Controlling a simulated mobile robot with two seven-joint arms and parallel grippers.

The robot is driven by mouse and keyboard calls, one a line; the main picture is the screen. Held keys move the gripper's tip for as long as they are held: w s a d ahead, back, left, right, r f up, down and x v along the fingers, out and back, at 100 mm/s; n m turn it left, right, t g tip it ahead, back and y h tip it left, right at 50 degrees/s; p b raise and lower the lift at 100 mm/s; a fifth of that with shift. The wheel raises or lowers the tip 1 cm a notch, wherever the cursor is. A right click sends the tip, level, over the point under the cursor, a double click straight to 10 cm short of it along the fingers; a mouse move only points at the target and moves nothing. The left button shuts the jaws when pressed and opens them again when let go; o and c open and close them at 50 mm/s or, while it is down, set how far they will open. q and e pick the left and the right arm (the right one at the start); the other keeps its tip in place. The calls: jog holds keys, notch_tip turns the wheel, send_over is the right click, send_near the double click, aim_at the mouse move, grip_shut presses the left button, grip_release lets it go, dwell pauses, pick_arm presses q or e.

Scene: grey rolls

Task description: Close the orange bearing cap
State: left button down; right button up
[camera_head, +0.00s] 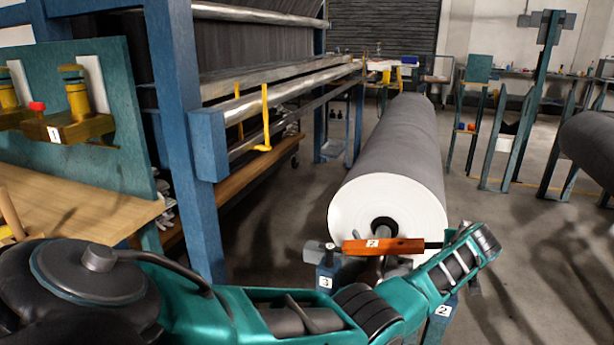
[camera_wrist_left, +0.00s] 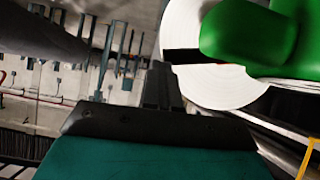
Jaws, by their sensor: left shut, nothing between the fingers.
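The orange bearing cap (camera_head: 400,246) is a bar lying nearly level across the front of the big grey roll's white end (camera_head: 345,205), just below the dark core hole. It carries a white number label. A grey cylinder sits at its left end, above a blue post (camera_head: 326,284) marked 3. My left arm reaches in from the left and bends back at the right; its gripper (camera_head: 434,245) points left at the cap's right end. Contact cannot be told. In the left wrist view the gripper's fingers (camera_wrist_left: 161,88) are together and empty. My right gripper is not in view.
A blue post (camera_head: 444,310) marked 2 stands partly behind my forearm. A blue frame with a yellow handle (camera_head: 265,115) stands left of the roll. A wooden bench (camera_head: 80,215) is at far left. Bright green shapes (camera_wrist_left: 245,35) fill the wrist view's upper right.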

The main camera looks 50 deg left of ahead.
pick_arm(q)
jog(key=shift+w+d+f+m+y+b, duration=0.1)
jog(key=shift+w+f+m+y+b, duration=0.1)
jog(key=shift+f+b, duration=0.5)
jog(key=shift+w+d+f+m+y+b, duration=0.1)
jog(key=shift+f+y+b, duration=0.1)
jog(key=shift+f+b, duration=0.45)
jog(key=shift+w+d+f+m+y+b, duration=0.1)
jog(key=shift+f+y+b, duration=0.1)
jog(key=shift+f+b, duration=0.45)
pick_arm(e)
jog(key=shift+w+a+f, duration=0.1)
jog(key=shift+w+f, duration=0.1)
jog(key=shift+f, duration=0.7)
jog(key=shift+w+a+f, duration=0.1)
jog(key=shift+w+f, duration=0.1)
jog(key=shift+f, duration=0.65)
pick_arm(q)
jog(key=shift+r, duration=0.2)
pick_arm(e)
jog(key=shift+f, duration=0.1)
